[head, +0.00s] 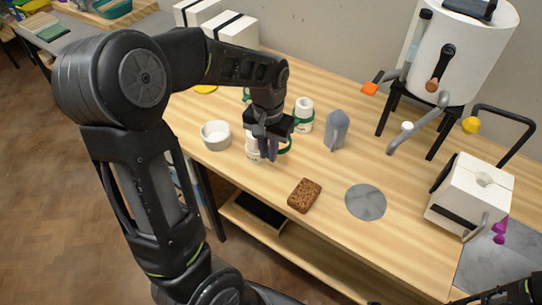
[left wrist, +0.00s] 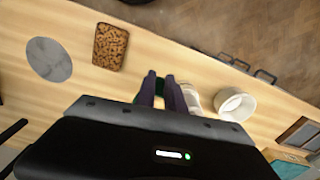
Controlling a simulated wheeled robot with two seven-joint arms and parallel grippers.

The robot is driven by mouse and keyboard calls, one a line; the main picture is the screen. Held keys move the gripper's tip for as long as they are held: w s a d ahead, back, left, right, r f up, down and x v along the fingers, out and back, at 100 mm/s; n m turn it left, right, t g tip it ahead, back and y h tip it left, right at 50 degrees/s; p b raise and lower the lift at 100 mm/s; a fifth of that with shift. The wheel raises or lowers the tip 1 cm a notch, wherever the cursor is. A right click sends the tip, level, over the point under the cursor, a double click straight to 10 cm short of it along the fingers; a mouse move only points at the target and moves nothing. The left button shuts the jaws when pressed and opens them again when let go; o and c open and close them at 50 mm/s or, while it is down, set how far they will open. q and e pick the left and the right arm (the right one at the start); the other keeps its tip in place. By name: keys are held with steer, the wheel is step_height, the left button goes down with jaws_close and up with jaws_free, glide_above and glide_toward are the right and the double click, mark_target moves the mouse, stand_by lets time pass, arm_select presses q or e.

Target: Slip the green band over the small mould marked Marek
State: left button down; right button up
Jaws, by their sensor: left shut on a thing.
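My left gripper (head: 268,152) points down over the table, fingers shut on a green band (left wrist: 161,87), which shows between the fingertips in the left wrist view. Green also shows just right of the fingers in the head view. A small white mould (head: 252,146) stands close beside the fingers, partly hidden by them; it also shows in the left wrist view (left wrist: 192,100). Another white mould (head: 304,108) with green around its lower part stands behind to the right. No name can be read on either mould. Part of my right arm's end shows at the lower right corner, its jaws unclear.
A white bowl (head: 215,135) stands left of the gripper. A grey pointed block (head: 337,130), a brown sponge-like block (head: 304,195) and a grey disc (head: 366,202) are on the wooden table. A white drum (head: 462,45) and a white box (head: 470,195) stand right. The front middle is clear.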

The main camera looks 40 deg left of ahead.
arm_select(q)
steer(key=w+a+r+n, duration=0.1)
steer(key=a+r+n, duration=0.4)
steer(key=n, duration=0.1)
steer(key=shift+w+n, duration=0.3)
steer(key=shift+w, duration=0.05)
steer(key=shift+a+f, duration=0.1)
steer(key=shift+f+b, duration=1.7)
steer(key=shift+f, duration=0.45)
steer(key=shift+f+b, duration=2)
steer(key=shift+f, duration=1)
stand_by(0.5)
steer(key=c, duration=1.3)
jaws_free()
steer(key=shift+c, duration=0.2)
